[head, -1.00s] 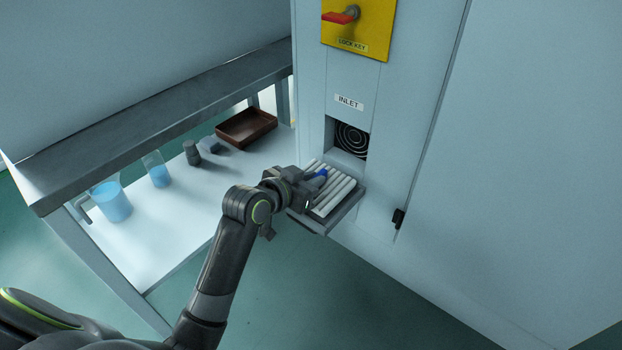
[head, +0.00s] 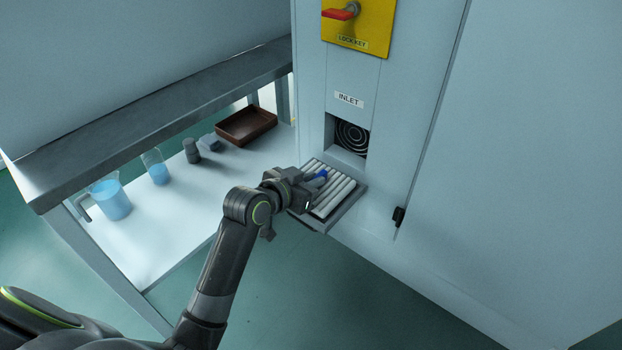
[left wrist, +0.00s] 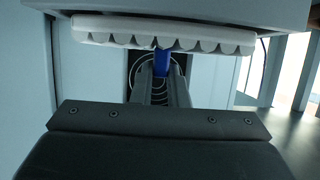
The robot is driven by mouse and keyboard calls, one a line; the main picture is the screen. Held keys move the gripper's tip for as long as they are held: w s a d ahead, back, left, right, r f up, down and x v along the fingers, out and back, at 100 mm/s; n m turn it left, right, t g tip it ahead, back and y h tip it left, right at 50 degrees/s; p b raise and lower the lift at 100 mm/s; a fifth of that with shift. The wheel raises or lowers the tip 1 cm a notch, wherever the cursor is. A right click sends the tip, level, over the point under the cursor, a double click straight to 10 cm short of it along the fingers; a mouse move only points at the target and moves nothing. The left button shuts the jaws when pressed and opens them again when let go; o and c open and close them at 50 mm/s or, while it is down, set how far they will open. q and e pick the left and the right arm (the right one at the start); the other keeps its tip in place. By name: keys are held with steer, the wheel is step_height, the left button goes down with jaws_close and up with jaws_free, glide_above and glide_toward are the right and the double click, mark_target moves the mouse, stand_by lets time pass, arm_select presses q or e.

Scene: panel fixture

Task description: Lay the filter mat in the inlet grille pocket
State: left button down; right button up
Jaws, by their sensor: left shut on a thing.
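The filter mat (head: 336,190) is white and pleated, with a blue tab (head: 321,174). It lies level, ridges up, over the grey inlet grille (head: 343,217), which is folded out below the INLET opening. My left gripper (head: 312,179) is shut on the blue tab at the mat's left side. In the left wrist view, the mat (left wrist: 165,31) shows edge-on against the grille (left wrist: 205,8), and the blue tab (left wrist: 162,62) is between the fingers (left wrist: 162,82). Whether the mat is fully down in the pocket is hard to tell. My right gripper is out of view.
The inlet opening (head: 348,135) shows a round fan guard inside. A yellow LOCK KEY plate (head: 365,28) with a red handle is above. A bench at left holds a brown tray (head: 246,125), a jug (head: 112,200), a beaker (head: 155,168) and small dark items.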

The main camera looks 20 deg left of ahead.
arm_select(q)
steer(key=shift+f+b, duration=0.35)
steer(key=shift+f, duration=0.5)
steer(key=c, duration=1.3)
jaws_free()
steer(key=shift+c, duration=0.2)
steer(key=shift+s, duration=0.1)
steer(key=p+v, duration=0.4)
steer(key=v, duration=1.3)
steer(key=shift+p, duration=0.35)
